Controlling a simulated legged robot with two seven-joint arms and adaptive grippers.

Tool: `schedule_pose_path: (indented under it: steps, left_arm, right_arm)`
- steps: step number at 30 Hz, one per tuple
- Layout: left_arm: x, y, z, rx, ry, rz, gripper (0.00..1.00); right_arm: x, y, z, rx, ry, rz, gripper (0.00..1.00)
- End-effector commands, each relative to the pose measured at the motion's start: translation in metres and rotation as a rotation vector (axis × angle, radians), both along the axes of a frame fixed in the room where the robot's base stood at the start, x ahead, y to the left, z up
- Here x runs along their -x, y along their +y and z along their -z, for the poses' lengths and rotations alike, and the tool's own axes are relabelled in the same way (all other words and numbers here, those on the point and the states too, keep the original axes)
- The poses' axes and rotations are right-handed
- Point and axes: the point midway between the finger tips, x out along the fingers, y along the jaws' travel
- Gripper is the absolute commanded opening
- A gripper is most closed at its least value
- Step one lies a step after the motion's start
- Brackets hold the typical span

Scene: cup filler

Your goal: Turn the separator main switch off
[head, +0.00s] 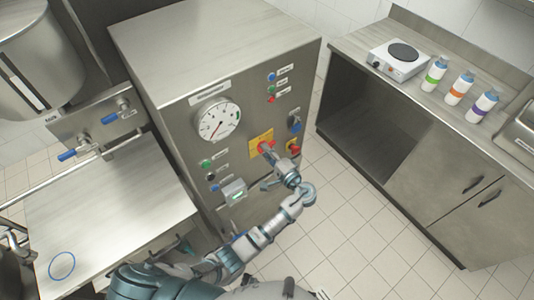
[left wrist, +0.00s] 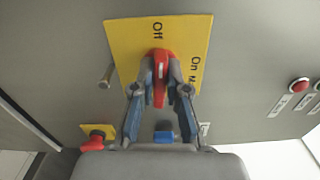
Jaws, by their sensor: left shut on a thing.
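The separator main switch is a red handle (left wrist: 160,68) on a yellow plate (left wrist: 128,38) marked "Off" and "On" in the left wrist view. The handle's long side runs up and down in that picture, its upper end towards the "Off" mark. My left gripper (left wrist: 160,88) is shut on the handle, one finger on each side. In the head view the yellow plate (head: 256,138) sits on the front of the steel cabinet (head: 240,100), and my left gripper (head: 267,151) covers part of the handle. My right gripper does not show.
A red button on a yellow plate (left wrist: 95,137) lies close to my gripper. The cabinet front also bears a round gauge (head: 216,121) and several small buttons. A counter with a hot plate (head: 398,60) and bottles (head: 459,88) stands to the right, with clear floor between.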

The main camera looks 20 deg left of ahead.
Motion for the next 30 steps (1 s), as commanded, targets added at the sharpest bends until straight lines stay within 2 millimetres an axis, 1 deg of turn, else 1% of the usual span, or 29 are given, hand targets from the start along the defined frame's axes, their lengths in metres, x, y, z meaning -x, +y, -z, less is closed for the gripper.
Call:
schedule_pose_path:
  steps: [1,5,7,9,23,24,27,30]
  left_arm:
    - [0.003,0.0,0.01,0.019,-0.002,-0.004,0.0]
    - [0.002,0.0,0.01,0.048,-0.037,-0.004,0.0]
    - [0.002,-0.001,0.009,0.058,-0.05,-0.003,0.0]
    - [0.002,-0.001,0.009,0.066,-0.059,-0.003,0.0]
    - [0.002,0.0,0.009,0.074,-0.068,-0.004,0.0]
    - [0.002,0.0,0.009,0.074,-0.068,-0.004,0.16]
    - [0.001,0.0,0.009,0.073,-0.069,-0.004,0.39]
    - [0.001,0.0,0.007,0.071,-0.072,-0.003,0.39]
  right_arm:
    - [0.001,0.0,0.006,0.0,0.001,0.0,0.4]
    - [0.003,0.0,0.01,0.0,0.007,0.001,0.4]
    - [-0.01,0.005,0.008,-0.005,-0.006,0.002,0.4]
    - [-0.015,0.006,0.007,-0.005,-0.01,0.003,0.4]
    - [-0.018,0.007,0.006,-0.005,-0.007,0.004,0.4]
    - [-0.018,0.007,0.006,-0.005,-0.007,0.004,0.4]
    - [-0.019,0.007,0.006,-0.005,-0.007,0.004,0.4]
    - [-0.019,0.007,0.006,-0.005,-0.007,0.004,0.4]
